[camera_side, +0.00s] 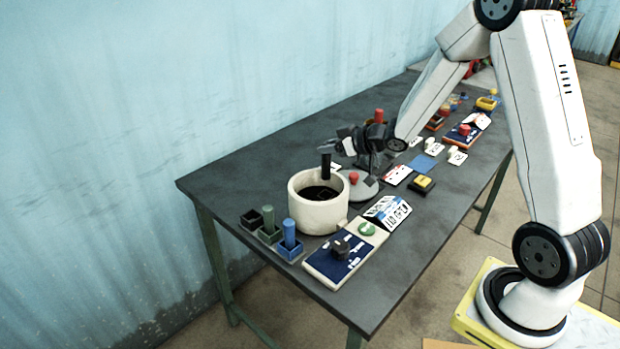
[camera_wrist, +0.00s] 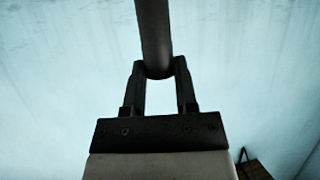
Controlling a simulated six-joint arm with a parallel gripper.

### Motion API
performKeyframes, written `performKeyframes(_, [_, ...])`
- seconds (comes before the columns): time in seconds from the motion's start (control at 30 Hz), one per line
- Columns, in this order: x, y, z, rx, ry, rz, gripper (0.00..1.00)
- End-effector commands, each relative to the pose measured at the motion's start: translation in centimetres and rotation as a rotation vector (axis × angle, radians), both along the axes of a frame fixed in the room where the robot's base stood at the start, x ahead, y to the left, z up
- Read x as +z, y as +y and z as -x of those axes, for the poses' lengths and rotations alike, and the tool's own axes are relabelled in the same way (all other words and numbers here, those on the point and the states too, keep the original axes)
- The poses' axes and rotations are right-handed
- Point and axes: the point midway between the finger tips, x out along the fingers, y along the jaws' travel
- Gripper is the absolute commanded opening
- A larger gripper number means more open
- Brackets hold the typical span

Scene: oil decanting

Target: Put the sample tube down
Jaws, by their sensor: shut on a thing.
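My gripper (camera_side: 328,149) is shut on a dark sample tube (camera_side: 326,167), which hangs upright over the mouth of a white pot (camera_side: 320,217) of dark liquid. I cannot tell whether its lower end touches the liquid. In the wrist view the grey-black tube (camera_wrist: 154,36) sits between the two fingertips (camera_wrist: 160,72). At the near left of the table stand a black holder (camera_side: 249,221) that looks empty, a green holder (camera_side: 269,238) with a green tube (camera_side: 268,217), and a blue holder (camera_side: 288,252) with a blue tube (camera_side: 289,231).
A blue panel (camera_side: 325,265) with a dark knob (camera_side: 340,249) lies in front of the pot. A grey round lid (camera_side: 364,190) with a red knob is right of it. Cards, a yellow-black button box (camera_side: 421,185) and other panels lie farther right. The table's left corner is clear.

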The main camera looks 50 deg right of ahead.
Motion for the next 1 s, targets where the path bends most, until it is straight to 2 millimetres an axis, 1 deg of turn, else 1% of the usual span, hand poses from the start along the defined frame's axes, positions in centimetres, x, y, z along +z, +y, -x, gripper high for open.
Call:
performKeyframes(0.17, [0.3, 0.6, -1.1, -0.021, -0.002, 0.001, 0.0])
performKeyframes(0.33, [0.8, 1.7, -2.9, -0.062, -0.001, 0.001, 0.0])
performKeyframes(0.6, [1.4, 3.9, -5.7, -0.139, -0.001, 0.0, 0.0])
performKeyframes(1.0, [1.7, 7.4, -8.2, -0.233, -0.001, 0.0, 0.0])
